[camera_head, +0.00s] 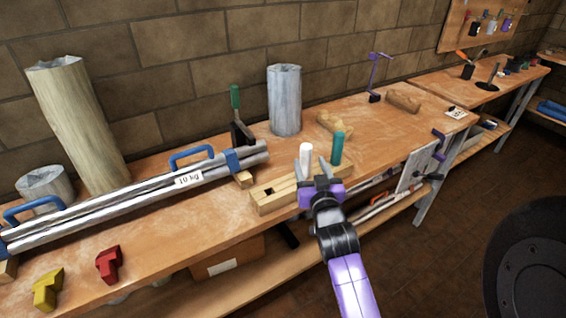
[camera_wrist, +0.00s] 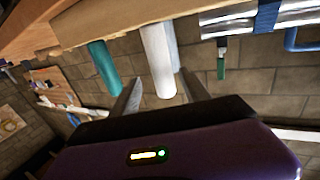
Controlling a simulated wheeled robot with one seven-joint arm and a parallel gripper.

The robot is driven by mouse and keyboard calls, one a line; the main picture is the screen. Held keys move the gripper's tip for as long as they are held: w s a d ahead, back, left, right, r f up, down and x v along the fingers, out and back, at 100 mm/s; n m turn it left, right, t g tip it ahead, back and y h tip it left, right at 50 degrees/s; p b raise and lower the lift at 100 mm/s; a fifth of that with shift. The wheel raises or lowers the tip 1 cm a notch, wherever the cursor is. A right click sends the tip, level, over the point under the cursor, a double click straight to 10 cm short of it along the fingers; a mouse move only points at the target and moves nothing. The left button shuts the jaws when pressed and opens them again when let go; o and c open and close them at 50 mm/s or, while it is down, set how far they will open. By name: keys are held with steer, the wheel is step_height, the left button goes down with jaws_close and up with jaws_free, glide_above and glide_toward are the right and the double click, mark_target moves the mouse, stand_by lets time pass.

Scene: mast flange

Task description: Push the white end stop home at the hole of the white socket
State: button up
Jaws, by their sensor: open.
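The white end stop appears to be the white round peg (camera_head: 306,151) standing upright at the wooden block (camera_head: 282,196) on the bench's front edge. My gripper (camera_head: 311,165) is at the peg with its fingers apart. In the wrist view, which is turned over, the white peg (camera_wrist: 157,58) lies between the two open fingers (camera_wrist: 160,82), with no clear grip on it. The peg's lower end meets the block, and how deep it sits cannot be told. No separate white socket can be made out. A dark square hole (camera_head: 268,191) shows in the block left of the peg.
A teal peg (camera_head: 337,147) stands close to the right of my gripper. Silver pipes (camera_head: 130,196) with blue clamps lie to the left. A grey cylinder (camera_head: 284,100) stands behind. Red (camera_head: 109,263) and yellow (camera_head: 47,288) pieces lie at the front left.

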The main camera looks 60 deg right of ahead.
steer(key=p+x, duration=0.1)
steer(key=x, duration=0.6)
steer(key=shift+w, duration=0.25)
jaws_close()
